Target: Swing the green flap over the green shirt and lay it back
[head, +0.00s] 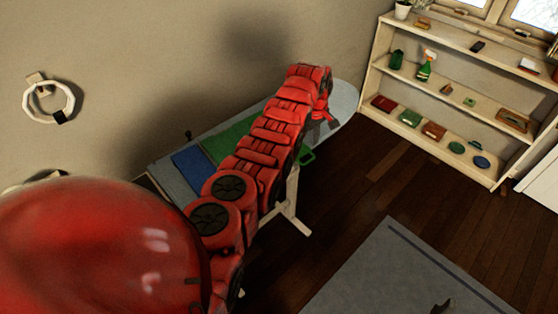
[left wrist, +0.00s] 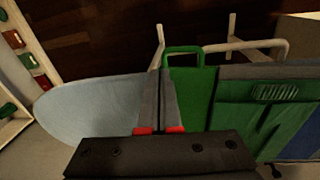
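The green flap (left wrist: 196,98) lies on the board, with its looped green handle (left wrist: 183,56) sticking out past the board's edge; the handle also shows in the head view (head: 307,155). The green shirt (left wrist: 262,116) lies flat beside the flap, on its right in the left wrist view; a green area (head: 229,140) shows behind my arm in the head view. My left gripper (left wrist: 162,72) is over the board at the flap's left edge. Its fingers are close together with nothing visible between them. Whether they touch the flap is unclear. My right gripper is not in view.
The pale board (left wrist: 85,105) has a rounded bare end and stands against the wall. A blue panel (head: 193,172) lies at its other end. A shelf unit (head: 455,105) with small items stands at the right. A grey rug (head: 385,275) lies on the dark floor.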

